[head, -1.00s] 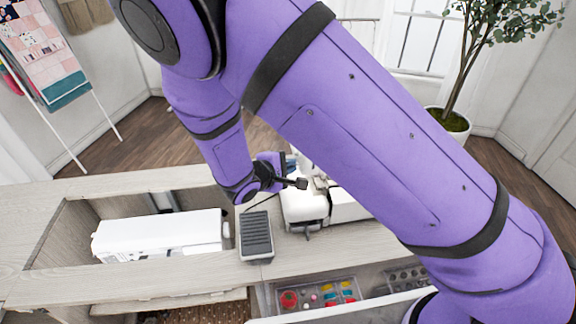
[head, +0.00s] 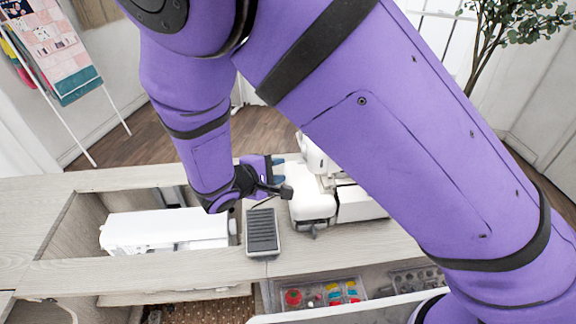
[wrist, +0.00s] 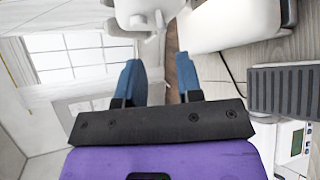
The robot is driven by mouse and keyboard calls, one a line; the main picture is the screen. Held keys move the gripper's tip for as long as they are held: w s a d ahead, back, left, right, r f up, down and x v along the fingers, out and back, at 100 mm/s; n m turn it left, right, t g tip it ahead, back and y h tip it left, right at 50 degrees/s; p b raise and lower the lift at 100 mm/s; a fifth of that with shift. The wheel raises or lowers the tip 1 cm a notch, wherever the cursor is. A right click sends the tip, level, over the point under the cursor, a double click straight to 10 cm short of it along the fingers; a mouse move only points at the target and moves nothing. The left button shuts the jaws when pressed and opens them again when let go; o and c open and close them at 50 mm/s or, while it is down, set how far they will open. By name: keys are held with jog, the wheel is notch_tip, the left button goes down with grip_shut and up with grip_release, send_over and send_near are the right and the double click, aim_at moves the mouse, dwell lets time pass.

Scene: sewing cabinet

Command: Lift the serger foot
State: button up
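The white serger (head: 311,205) stands on the cabinet top, right of the black foot pedal (head: 263,232). In the wrist view, the serger's white body (wrist: 228,27) and upper part (wrist: 143,10) are ahead of my gripper. The serger foot is too small to make out clearly. My gripper (head: 279,171) is beside the serger's left side, above the cabinet top and behind the pedal. Its two blue fingers (wrist: 158,75) are apart with nothing between them. My arm covers part of the serger's right side in the head view.
A white sewing machine (head: 165,231) lies in the cabinet recess at left. The pedal (wrist: 288,88) is close on the right in the wrist view. An organiser with colourful notions (head: 325,294) is in the open drawer in front. A potted plant (head: 500,50) stands behind.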

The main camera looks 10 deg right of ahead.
jog(key=shift+v, duration=1.4)
jog(key=s+d+r+m+g+y, duration=0.35)
jog(key=d+r+m+g, duration=0.4)
jog(key=d+r, duration=1.05)
jog(key=s+d+r+m+t+y, duration=0.2)
jog(key=s+d+r, duration=0.3)
jog(key=s, duration=0.3)
jog(key=s+d+r+m+t+y, duration=0.2)
jog(key=s+d+r+y, duration=0.3)
jog(key=s, duration=0.3)
jog(key=shift+s+d+r+m, duration=0.25)
jog(key=shift+d+r+m, duration=0.1)
jog(key=shift+m, duration=0.3)
